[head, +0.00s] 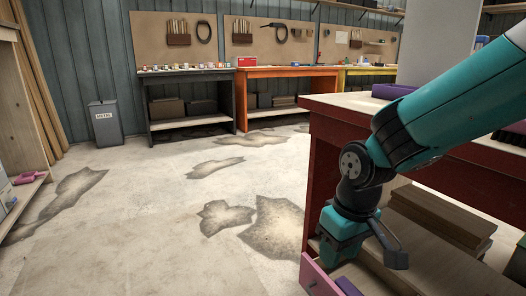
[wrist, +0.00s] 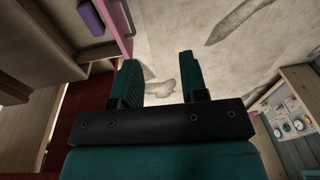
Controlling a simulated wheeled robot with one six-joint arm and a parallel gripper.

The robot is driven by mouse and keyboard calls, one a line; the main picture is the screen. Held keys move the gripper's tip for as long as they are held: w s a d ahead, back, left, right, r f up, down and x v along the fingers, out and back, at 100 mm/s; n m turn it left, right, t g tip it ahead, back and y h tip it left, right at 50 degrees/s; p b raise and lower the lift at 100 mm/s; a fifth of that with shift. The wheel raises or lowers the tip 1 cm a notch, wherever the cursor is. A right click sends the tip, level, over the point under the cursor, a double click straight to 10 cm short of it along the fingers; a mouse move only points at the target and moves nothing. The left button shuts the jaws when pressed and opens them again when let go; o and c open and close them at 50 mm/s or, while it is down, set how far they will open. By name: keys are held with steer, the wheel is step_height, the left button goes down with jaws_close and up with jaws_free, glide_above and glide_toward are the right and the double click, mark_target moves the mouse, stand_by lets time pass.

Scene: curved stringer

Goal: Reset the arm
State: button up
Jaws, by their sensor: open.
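My gripper (wrist: 160,68) is open in the wrist view, its two teal fingers apart with only the grey floor showing between them. In the head view my teal arm comes in from the right and bends down beside the red workbench (head: 323,160). The wrist hangs over the bench's left front side, and the fingertips cannot be made out there. A pink panel (head: 316,280) with a purple bar shows just below the wrist. The pink panel (wrist: 117,22) and purple bar (wrist: 90,18) also show left of the fingers in the wrist view, apart from them.
Wooden boards (head: 440,218) lie on the bench's lower shelf. A purple tray (head: 392,91) sits on its top. An orange workbench (head: 285,73) and a grey metal bin (head: 105,124) stand along the back wall. The stained floor (head: 150,210) at left and middle is clear.

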steer(key=s+r+y, duration=0.1)
steer(key=s+r, duration=0.2)
steer(key=s, duration=0.3)
steer(key=s+r+n+y, duration=0.1)
steer(key=s+r, duration=0.1)
steer(key=s, duration=0.4)
steer(key=s+r+y, duration=0.1)
steer(key=s+r, duration=0.2)
steer(key=s, duration=0.3)
step_height(320, 180, up, 37)
steer(key=p, duration=3.7)
steer(key=shift+w+d+r+g+p, duration=0.15)
steer(key=shift+w+d+g+p, duration=0.15)
steer(key=shift+w+d, duration=0.1)
